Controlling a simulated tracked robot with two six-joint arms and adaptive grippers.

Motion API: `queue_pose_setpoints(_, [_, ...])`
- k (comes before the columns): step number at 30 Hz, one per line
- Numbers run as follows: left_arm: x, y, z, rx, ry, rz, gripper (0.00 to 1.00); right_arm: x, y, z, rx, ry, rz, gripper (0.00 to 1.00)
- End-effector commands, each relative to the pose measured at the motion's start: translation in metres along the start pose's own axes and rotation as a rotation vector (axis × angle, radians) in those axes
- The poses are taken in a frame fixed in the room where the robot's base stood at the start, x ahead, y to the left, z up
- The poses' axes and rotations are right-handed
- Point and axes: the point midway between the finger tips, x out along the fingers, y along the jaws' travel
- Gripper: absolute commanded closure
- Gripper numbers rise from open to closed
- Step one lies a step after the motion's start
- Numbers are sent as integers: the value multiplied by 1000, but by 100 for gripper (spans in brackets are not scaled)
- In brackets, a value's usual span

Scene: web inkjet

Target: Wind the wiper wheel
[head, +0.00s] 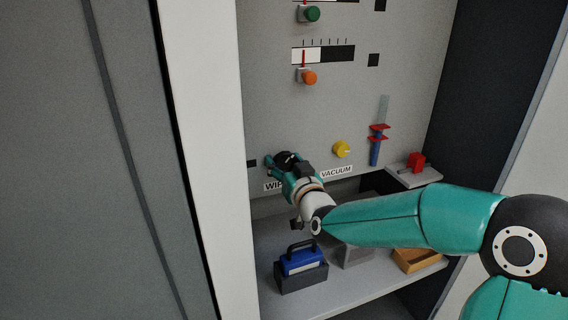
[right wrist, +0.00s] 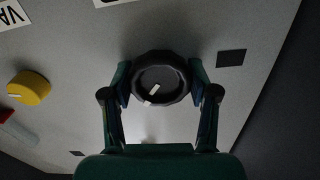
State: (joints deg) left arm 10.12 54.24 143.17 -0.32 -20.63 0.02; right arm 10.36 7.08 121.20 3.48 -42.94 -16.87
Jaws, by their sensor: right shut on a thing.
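The wiper wheel (right wrist: 160,80) is a dark round knob with a pale mark on its face. It sits on the grey panel above the partly covered "WIPER" label (head: 272,186). My right gripper (right wrist: 160,82) has one finger on each side of the wheel and is shut on it. In the head view the right gripper (head: 284,161) reaches the panel's lower left and hides much of the wheel. My left gripper is not in view.
A yellow knob (head: 342,149) by the "VACUUM" label is to the right, then a blue tube with red clips (head: 376,145). A white cabinet edge (head: 200,160) stands left.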

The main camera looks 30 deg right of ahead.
Motion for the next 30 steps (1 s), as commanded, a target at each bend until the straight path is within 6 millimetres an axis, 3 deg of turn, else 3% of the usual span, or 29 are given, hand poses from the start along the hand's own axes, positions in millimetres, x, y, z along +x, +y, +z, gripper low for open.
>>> queue_pose_setpoints(8, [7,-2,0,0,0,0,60,0,0,1,-80,2,0,76])
queue_pose_setpoints(30, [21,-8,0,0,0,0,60,0,-2,1,-509,0,-1,76])
